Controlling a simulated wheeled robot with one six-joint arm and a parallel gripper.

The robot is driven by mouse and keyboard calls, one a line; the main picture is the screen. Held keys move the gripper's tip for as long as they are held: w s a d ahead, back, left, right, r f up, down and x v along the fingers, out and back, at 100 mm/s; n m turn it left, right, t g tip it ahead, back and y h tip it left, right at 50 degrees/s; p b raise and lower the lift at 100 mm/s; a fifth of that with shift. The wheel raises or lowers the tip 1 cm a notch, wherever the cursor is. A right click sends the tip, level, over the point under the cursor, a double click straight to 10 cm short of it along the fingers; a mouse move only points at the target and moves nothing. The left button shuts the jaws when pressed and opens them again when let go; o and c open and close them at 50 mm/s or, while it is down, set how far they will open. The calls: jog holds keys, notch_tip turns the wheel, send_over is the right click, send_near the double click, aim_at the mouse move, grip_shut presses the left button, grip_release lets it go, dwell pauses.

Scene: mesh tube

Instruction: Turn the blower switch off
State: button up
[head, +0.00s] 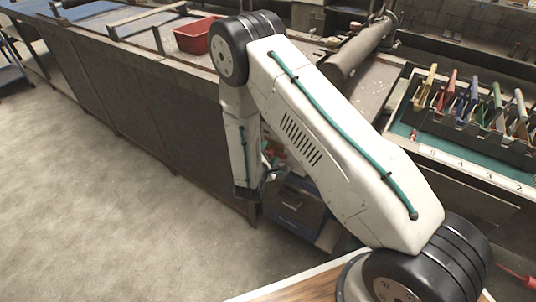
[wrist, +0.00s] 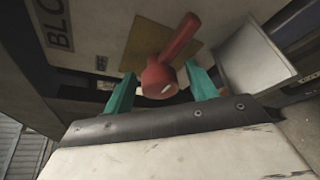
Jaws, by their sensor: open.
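The blower switch (wrist: 158,76) is a red lever with a rounded hub in the wrist view. Part of a label reading "BLO" (wrist: 56,22) shows at the upper left, and a smaller label near the plate is too blurred to read. In the head view my arm largely hides the gripper and switch.
A long dark bench runs across the back, with a red bin (head: 196,36) on it. A rack of coloured-handled tools (head: 470,106) stands at the right. A pale box-like part (wrist: 254,58) is close on the gripper's right. The concrete floor (head: 110,215) at left is clear.

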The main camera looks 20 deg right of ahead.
jog(key=c, duration=1)
jog(key=n+g, duration=0.2)
jog(key=n, duration=0.1)
jog(key=shift+n+h, duration=0.3)
jog(key=n+g+h, duration=0.1)
jog(key=n+g, duration=0.1)
jog(key=n, duration=0.1)
jog(key=n+g+h, duration=0.1)
jog(key=n, duration=0.2)
jog(key=shift+f+g, duration=0.1)
jog(key=shift+g, duration=0.2)
jog(key=shift+s+n+g+h, duration=0.1)
jog(key=shift+n+g+h, duration=0.65)
jog(key=shift+n, duration=0.65)
jog(key=shift+h, duration=0.25)
